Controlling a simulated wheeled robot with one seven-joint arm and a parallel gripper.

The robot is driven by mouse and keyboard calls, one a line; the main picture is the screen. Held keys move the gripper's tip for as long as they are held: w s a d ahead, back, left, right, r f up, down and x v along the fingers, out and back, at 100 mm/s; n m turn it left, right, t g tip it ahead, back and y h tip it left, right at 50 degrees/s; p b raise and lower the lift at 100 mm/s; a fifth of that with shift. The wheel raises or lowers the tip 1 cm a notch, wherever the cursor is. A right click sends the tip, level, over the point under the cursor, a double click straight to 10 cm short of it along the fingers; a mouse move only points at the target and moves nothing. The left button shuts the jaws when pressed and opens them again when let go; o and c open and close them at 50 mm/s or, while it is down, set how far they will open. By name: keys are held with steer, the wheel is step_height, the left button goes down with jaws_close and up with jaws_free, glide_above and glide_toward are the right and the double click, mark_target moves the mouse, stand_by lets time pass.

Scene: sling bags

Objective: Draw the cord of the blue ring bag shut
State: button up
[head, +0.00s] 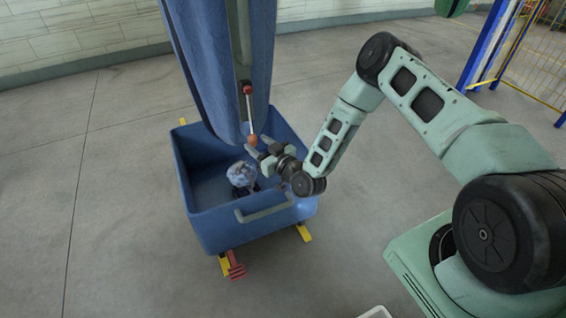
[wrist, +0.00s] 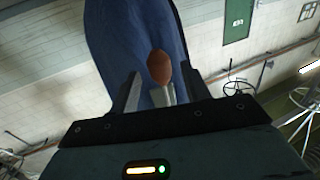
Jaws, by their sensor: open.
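The blue bag (head: 212,60) hangs upright, its lower end over a blue cart. A pale cord (head: 249,108) runs down its front from a red piece (head: 248,87) to an orange-brown bead (head: 253,139). My gripper (head: 257,149) is open at the bead, over the cart. In the wrist view the bead (wrist: 159,67) sits between the two open fingers (wrist: 150,92), with the blue bag (wrist: 125,35) behind it. I cannot tell whether a finger touches the bead. The bag's ring is not clearly seen.
The blue cart (head: 215,225) stands below with a crumpled pale bundle (head: 241,174) inside, a grey handle (head: 264,208) and a red pedal (head: 235,266). A blue post and yellow fence (head: 510,50) stand at the far right. The floor to the left is clear.

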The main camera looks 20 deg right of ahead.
steer(key=v, duration=1.4)
steer(key=a+r+n+g+p, duration=0.5)
steer(key=a+r+g, duration=0.5)
steer(key=a+r, duration=0.25)
steer(key=s+d+r+m+g+h+p, duration=0.1)
steer(key=s+r+g+h+p, duration=0.4)
steer(key=s+r, duration=1.6)
steer(key=s+g, duration=0.2)
steer(key=s, duration=0.3)
steer(key=shift+r, duration=0.4)
